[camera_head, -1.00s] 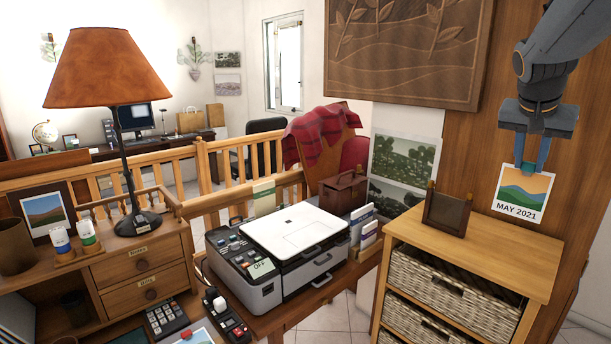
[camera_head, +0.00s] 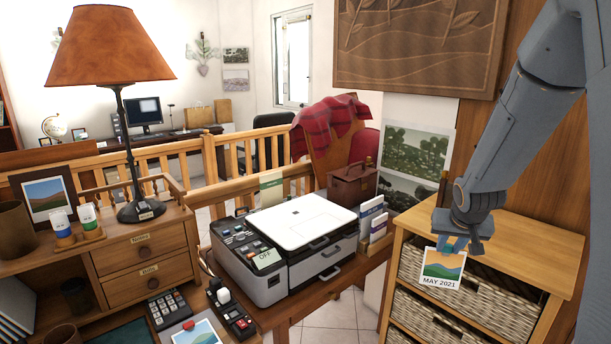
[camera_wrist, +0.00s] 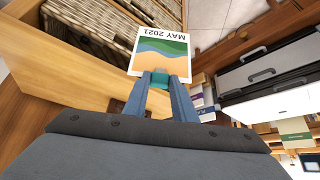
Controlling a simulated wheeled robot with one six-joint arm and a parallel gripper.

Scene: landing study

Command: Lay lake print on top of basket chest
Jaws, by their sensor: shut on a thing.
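My gripper (camera_head: 455,245) is shut on the teal tab at the top edge of the lake print (camera_head: 442,270), a small white-bordered picture with green hills and orange sky, marked "MAY 2021". The print hangs upright below the fingers, in front of the woven baskets. In the wrist view, my gripper (camera_wrist: 168,78) and the print (camera_wrist: 162,52) show clearly, with the lettering upside down. The basket chest (camera_head: 535,250) is a wooden unit with a flat top and woven basket drawers. The print is apart from the chest top, appearing lower than its front edge.
A dark brown upright holder on the chest top is mostly hidden behind my arm. The right part of the top is bare. A printer (camera_head: 300,240) and a card rack (camera_head: 373,225) stand on the desk to the left. A wood panel (camera_head: 545,150) rises behind the chest.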

